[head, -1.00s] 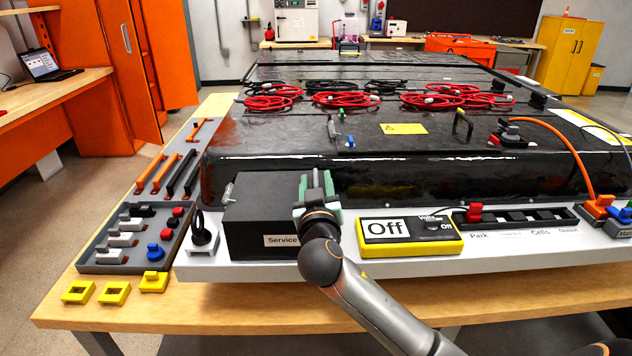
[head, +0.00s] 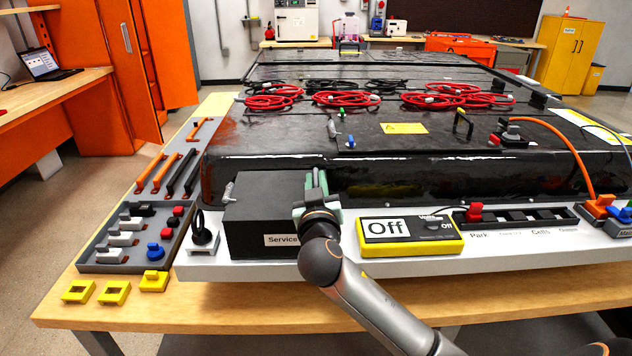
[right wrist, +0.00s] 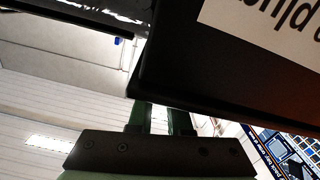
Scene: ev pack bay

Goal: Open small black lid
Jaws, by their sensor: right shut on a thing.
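The small black lid (head: 262,195) tops a black box at the front left of the pack, with a white "Service" label (head: 280,240) on its front. It looks lowered and level. My right gripper (head: 316,182) is at the box's right end, with its green fingers pointing up and shut on the lid's edge. In the right wrist view, the fingers (right wrist: 161,118) meet the edge of a dark panel (right wrist: 215,65) bearing a white label. The exact contact is partly hidden. My left gripper is not in view.
A yellow "Off" meter (head: 410,236) lies right of my right gripper. A black ring-topped part (head: 202,232) stands left of the box. A grey tray (head: 112,255) of small parts is farther left. The large black pack (head: 390,180) rises directly behind.

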